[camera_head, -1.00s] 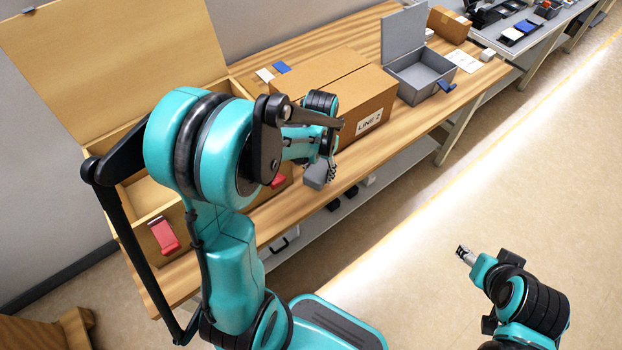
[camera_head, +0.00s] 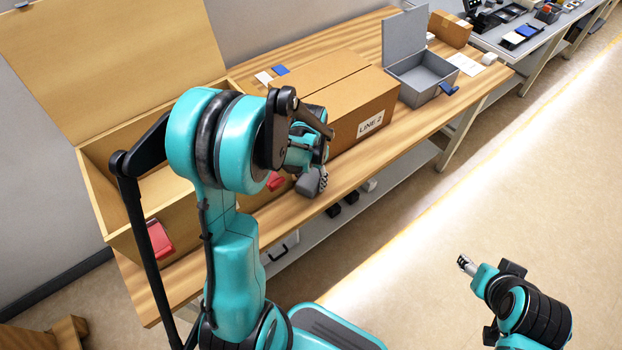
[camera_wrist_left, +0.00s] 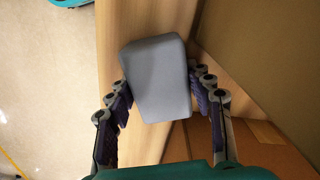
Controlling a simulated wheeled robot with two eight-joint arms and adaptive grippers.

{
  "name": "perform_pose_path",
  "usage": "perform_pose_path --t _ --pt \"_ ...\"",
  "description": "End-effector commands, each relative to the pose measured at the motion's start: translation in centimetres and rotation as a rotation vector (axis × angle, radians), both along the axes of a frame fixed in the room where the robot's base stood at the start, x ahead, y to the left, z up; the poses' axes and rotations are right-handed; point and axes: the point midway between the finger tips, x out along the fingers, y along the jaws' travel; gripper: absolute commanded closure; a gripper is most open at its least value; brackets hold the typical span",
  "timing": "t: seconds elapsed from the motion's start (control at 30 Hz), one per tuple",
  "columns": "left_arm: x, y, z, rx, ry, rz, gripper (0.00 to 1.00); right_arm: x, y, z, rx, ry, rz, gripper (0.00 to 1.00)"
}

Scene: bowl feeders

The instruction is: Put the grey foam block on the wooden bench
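The grey foam block (camera_head: 307,185) is at the front edge of the wooden bench (camera_head: 345,180) in the head view. My left gripper (camera_head: 316,178) is shut on it. In the left wrist view the block (camera_wrist_left: 157,80) sits between the two fingers (camera_wrist_left: 160,92), with a finger against each side. The bench wood (camera_wrist_left: 135,15) shows behind and below the block there. Whether the block touches the bench I cannot tell. My right gripper (camera_head: 466,264) is low over the floor at the right, away from the bench; its finger opening is too small to judge.
A closed carton marked LINE 2 (camera_head: 350,103) stands right behind the left gripper. An open wooden box with red latches (camera_head: 120,215) is at the left. A grey open-lidded bin (camera_head: 418,82) stands farther right. Bare bench top runs along the front edge.

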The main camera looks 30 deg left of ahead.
Motion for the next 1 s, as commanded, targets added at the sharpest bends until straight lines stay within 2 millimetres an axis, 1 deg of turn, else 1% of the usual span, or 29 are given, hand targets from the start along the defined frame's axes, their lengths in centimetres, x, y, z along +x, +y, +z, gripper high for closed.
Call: perform_pose_path --t 0.03,0.07,0.37,0.47,0.57,0.8,0.9,1.0 --pt "0.0 0.0 0.0 0.0 0.0 0.0 0.34 0.0 0.0 0.0 0.0 0.0 0.0 0.45" --pt "0.0 0.0 0.0 0.0 0.0 0.0 0.29 0.0 0.0 0.0 0.0 0.0 0.0 0.45" --pt "0.0 0.0 0.1 0.0 0.0 0.0 0.29 0.0 0.0 0.1 0.0 0.0 0.0 0.45" --pt "0.0 0.0 0.7 0.0 0.0 0.0 0.29 0.0 0.0 0.6 0.0 0.0 0.0 0.45" --pt "0.0 0.0 2.2 0.0 0.0 0.0 0.29 0.0 0.0 1.2 0.0 0.0 0.0 0.45" --pt "0.0 0.0 7.8 0.0 0.0 0.0 0.29 0.0 0.0 3.4 0.0 0.0 0.0 0.45" --pt "0.0 0.0 9.7 0.0 0.0 0.0 0.29 0.0 0.0 4.1 0.0 0.0 0.0 0.45" --pt "0.0 0.0 11.1 0.0 0.0 0.0 0.29 0.0 0.0 4.6 0.0 0.0 0.0 0.45"
